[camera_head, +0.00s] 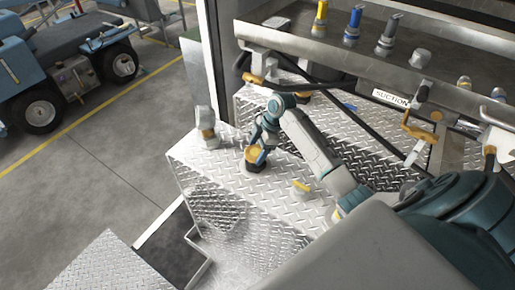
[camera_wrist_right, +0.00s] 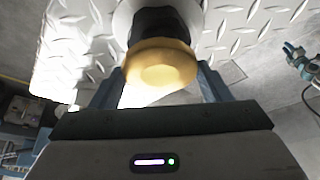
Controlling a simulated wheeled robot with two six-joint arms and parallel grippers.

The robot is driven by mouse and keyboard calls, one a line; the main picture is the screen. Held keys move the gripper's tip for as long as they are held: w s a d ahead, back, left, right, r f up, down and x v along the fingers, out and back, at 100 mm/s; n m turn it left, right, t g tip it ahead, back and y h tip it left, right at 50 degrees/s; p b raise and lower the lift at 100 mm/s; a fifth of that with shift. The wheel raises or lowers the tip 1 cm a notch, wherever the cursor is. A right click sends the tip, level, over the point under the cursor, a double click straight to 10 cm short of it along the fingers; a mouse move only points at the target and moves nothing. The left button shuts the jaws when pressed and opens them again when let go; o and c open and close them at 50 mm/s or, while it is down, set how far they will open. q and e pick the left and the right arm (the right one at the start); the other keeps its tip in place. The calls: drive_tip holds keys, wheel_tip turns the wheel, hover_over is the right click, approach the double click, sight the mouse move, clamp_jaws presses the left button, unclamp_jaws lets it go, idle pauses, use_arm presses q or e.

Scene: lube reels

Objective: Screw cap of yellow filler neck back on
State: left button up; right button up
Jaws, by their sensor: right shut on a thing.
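The yellow cap (camera_head: 254,152) sits over a short dark filler neck (camera_head: 257,168) on the silver tread-plate box top. My right gripper (camera_head: 262,153) reaches down to it from above. In the right wrist view the cap (camera_wrist_right: 160,68) is between the two blue fingers, and the gripper is shut on it. The black neck (camera_wrist_right: 155,28) shows directly beyond the cap; the cap hides where they meet. A teal and grey part (camera_wrist_right: 302,62) at the right edge there looks like my left gripper, too small to judge its jaws.
A grey-capped neck (camera_head: 205,120) stands close to the left, near the plate's edge. A small yellow piece (camera_head: 302,186) is on the plate to the right. Hoses and a SUCTION label (camera_head: 391,98) are behind, below a shelf with coloured nozzles (camera_head: 353,24).

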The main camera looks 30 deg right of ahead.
idle(0.8)
drive_tip(key=shift+f, duration=0.55)
idle(0.6)
drive_tip(key=shift+s+r+m+p, duration=0.1)
drive_tip(key=shift+r+m+p, duration=0.1)
drive_tip(key=shift+m+p, duration=0.55)
drive_tip(key=m+t+p, duration=0.1)
drive_tip(key=m+p, duration=0.1)
drive_tip(key=p, duration=0.1)
drive_tip(key=shift+a+h, duration=0.1)
drive_tip(key=shift+h, duration=0.3)
drive_tip(key=shift+m+t+p, duration=0.3)
drive_tip(key=shift+m+p, duration=0.25)
drive_tip(key=shift+m, duration=0.1)
drive_tip(key=shift+f, duration=0.15)
